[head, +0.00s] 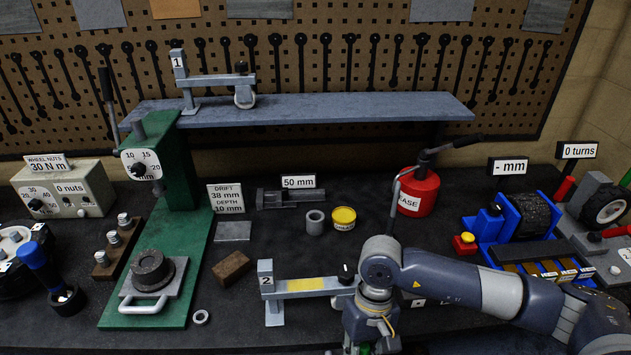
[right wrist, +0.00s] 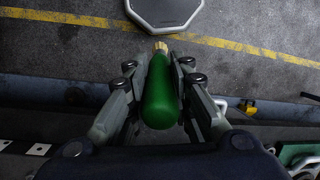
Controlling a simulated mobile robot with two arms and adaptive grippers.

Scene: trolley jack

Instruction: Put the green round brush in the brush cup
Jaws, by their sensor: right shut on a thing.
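The green round brush (right wrist: 161,95) is in the right wrist view, with a thick green handle and a short tan tip pointing away from me. My right gripper (right wrist: 158,68) is shut on its handle, one finger on each side. A blue-handled tool (head: 34,258) leans in or on a dark round base (head: 67,301) at far left. I cannot tell whether that base is the brush cup. My left gripper is out of view.
Below the brush are a floor with a yellow line and a grey octagonal plate (right wrist: 165,12). On the bench are a green press (head: 180,235), a red grease can (head: 419,192), a number 2 stand (head: 268,290) and a brown block (head: 232,266).

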